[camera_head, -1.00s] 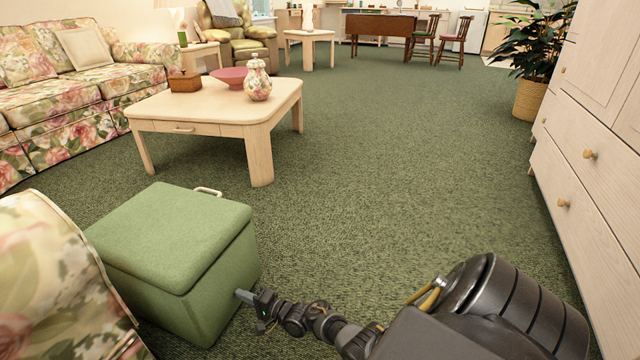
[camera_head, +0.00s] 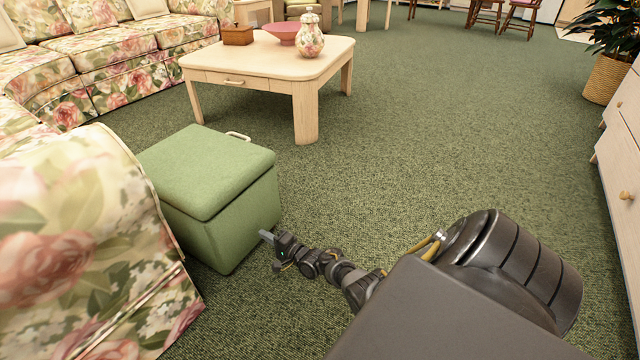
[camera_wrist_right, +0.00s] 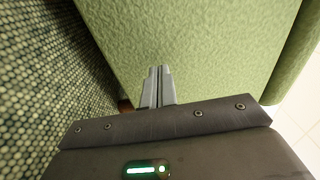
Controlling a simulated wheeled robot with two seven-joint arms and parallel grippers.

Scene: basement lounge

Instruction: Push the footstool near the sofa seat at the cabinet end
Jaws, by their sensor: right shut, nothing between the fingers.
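My right gripper (camera_head: 264,235) is shut and empty, low at the footstool's right side. In the right wrist view, the shut fingers (camera_wrist_right: 157,87) point at the green fabric of the footstool (camera_wrist_right: 190,40); I cannot tell whether they touch it. My left gripper is not in view.
A pale coffee table (camera_head: 255,62) with a wooden box, a pink bowl and a floral jar stands beyond the footstool. A pale cabinet (camera_head: 622,150) runs along the right edge, with a potted plant (camera_head: 605,80) behind it. The carpet between is clear.

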